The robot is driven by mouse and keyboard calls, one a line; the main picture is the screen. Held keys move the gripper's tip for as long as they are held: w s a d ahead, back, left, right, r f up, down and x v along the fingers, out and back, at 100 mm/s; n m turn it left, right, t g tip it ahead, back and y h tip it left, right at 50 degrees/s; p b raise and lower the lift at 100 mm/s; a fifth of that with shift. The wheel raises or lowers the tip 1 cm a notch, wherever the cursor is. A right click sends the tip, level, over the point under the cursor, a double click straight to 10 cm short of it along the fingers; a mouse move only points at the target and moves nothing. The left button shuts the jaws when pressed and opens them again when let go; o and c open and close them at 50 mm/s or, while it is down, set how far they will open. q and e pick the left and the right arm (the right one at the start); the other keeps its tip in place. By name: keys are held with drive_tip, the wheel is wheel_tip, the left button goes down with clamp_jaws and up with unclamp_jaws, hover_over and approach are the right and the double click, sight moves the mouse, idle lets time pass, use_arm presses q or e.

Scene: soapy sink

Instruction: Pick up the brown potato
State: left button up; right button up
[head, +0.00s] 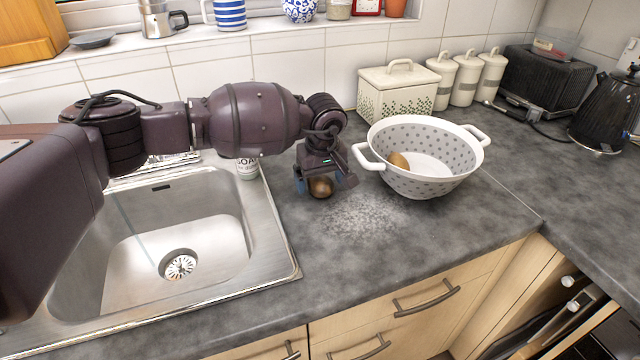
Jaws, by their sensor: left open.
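A brown potato (320,187) lies on the grey countertop between the sink and the white colander. My left gripper (322,184) is directly over it, pointing down, with its fingers open on either side of the potato. The gripper hides the potato's top, and I cannot tell whether the fingers touch it. Another brown, potato-like item (399,160) lies inside the white colander (432,182), to the right of my gripper. My right gripper is not in the head view.
The metal sink (215,235) is to the left, with a soap container (247,168) at its back right corner under my arm. A cream bread bin (398,92), canisters, a toaster (545,82) and a black kettle (603,112) stand behind and right. The counter in front is clear.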

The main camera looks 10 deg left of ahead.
use_arm(q)
drive_tip(key=shift+w+f, duration=0.1)
drive_tip(key=shift+f, duration=0.55)
drive_tip(key=shift+r, duration=0.1)
drive_tip(key=c, duration=1.1)
drive_tip(key=shift+o, duration=0.2)
